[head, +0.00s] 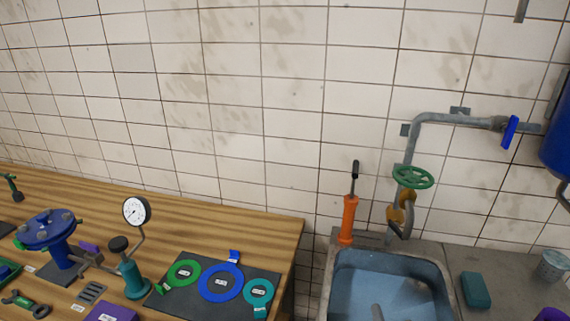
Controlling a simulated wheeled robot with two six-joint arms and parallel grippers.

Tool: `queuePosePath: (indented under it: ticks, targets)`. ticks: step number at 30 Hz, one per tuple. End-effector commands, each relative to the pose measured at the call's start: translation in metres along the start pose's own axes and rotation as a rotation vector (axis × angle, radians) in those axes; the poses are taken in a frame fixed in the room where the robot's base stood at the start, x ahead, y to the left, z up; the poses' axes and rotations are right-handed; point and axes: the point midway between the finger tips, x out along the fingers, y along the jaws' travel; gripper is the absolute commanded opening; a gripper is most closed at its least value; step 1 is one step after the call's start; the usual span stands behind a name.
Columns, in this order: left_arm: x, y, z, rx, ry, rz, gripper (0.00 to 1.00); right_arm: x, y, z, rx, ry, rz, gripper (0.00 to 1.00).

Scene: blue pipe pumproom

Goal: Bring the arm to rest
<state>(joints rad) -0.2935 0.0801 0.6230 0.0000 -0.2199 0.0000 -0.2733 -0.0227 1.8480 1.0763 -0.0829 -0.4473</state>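Neither of my grippers shows in the head view, and no arm of mine can be made out. I cannot tell how the arms are posed or whether they hold anything. The task names no other object.
A wooden bench (220,217) at left carries a blue flanged valve (52,238), a teal gauge stand (133,278) and a dark mat (213,308) with three rings. A sink (392,260) stands at right, with an orange hand pump (349,222) and a green-wheeled pipe valve (413,177) behind.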

Motion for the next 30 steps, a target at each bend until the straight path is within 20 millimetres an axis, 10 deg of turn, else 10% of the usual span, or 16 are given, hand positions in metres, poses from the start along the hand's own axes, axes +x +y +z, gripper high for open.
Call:
queuePosePath:
  ticks: [11, 30]
  targets:
    - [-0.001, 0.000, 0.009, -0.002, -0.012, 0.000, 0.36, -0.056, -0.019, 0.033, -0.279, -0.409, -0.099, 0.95]
    - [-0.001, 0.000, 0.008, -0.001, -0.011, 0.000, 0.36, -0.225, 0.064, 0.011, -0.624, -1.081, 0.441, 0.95]
